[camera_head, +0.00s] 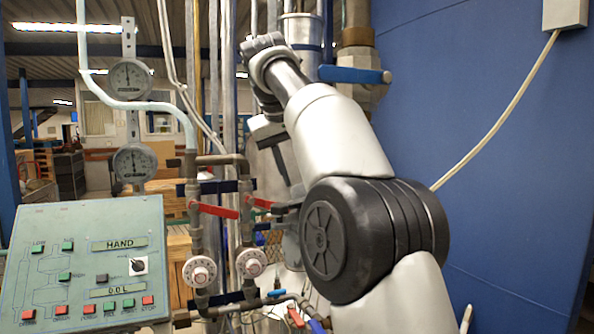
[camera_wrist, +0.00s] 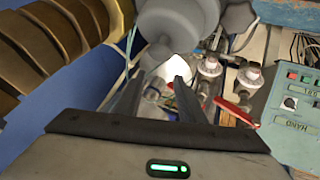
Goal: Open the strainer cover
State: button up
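I cannot tell for certain which part is the strainer cover. A large grey rounded metal body (camera_wrist: 172,22) shows at the top centre of the wrist view, just beyond my fingertips, and may be part of the strainer. In the wrist view my gripper (camera_wrist: 156,84) has its two dark fingers apart, with a bright white patch between their tips and nothing held. In the head view my arm crosses the pipework and hides much of what lies behind it. My gripper there is dark and partly hidden among the pipes, left of my forearm.
A green control panel (camera_head: 85,265) stands at lower left. Two gauges (camera_head: 130,79) hang above it. Red valve handles (camera_head: 213,209) and round dials (camera_head: 200,271) sit on the pipes. A blue-handled valve (camera_head: 355,75) is upper right. A blue wall (camera_head: 510,170) fills the right.

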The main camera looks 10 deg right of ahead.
jog(key=s+a+r+b, duration=0.2)
jog(key=s+a, duration=0.2)
jog(key=s, duration=0.2)
jog(key=s+a+r+b, duration=0.2)
jog(key=s+a+b, duration=0.1)
jog(key=s, duration=0.3)
jog(key=shift+s+a, duration=0.25)
jog(key=shift+a, duration=0.2)
